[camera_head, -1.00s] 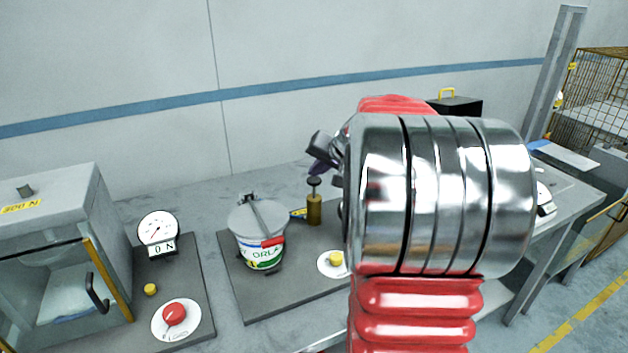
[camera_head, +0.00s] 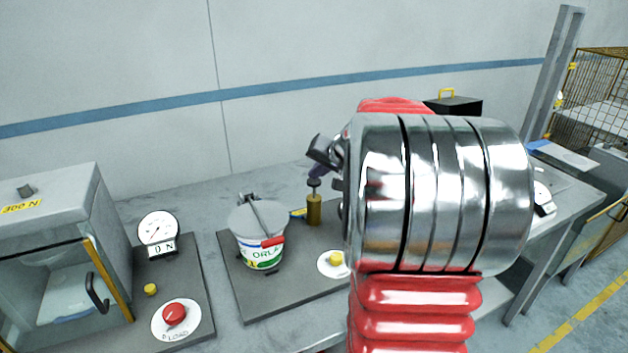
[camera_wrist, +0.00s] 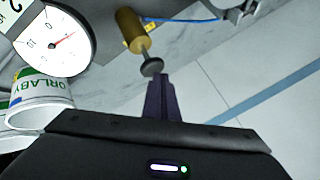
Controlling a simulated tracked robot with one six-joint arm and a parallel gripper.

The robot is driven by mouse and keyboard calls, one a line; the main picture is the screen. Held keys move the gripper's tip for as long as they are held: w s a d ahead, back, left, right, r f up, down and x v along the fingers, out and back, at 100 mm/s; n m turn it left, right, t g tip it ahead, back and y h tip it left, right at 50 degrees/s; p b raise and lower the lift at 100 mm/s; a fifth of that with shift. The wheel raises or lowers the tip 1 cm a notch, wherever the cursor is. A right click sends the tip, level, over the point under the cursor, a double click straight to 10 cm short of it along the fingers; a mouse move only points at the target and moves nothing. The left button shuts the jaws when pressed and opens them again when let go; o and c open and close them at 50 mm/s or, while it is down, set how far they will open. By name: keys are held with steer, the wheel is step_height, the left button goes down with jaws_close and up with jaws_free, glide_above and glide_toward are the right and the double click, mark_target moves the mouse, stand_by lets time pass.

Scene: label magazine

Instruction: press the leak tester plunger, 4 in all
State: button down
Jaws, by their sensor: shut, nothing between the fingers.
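The leak tester plunger has a dark round knob (camera_head: 314,183) on a thin rod above a brass cylinder (camera_head: 314,210). The knob (camera_wrist: 152,67) and the cylinder (camera_wrist: 130,28) also show in the wrist view, with the rod standing out between them. My gripper (camera_head: 318,172) is shut and empty, with its dark purple fingers just above the knob. In the wrist view the fingertips (camera_wrist: 159,80) are right at the knob's edge; I cannot tell whether they touch. My wrist hides the right side of the tester in the head view.
A white ORLABY bucket (camera_head: 262,249) stands left of the plunger on the dark base plate (camera_head: 262,304). A yellow button (camera_head: 335,258) is in front. Left are a press cabinet (camera_head: 45,215), a dial gauge (camera_head: 158,229) and a red knob (camera_head: 175,314). A wall is behind.

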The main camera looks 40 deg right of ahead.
mark_target(316, 182)
steer(key=shift+f, duration=1.6)
stand_by(1.8)
steer(key=shift+r, duration=2.4)
steer(key=shift+r, duration=2.5)
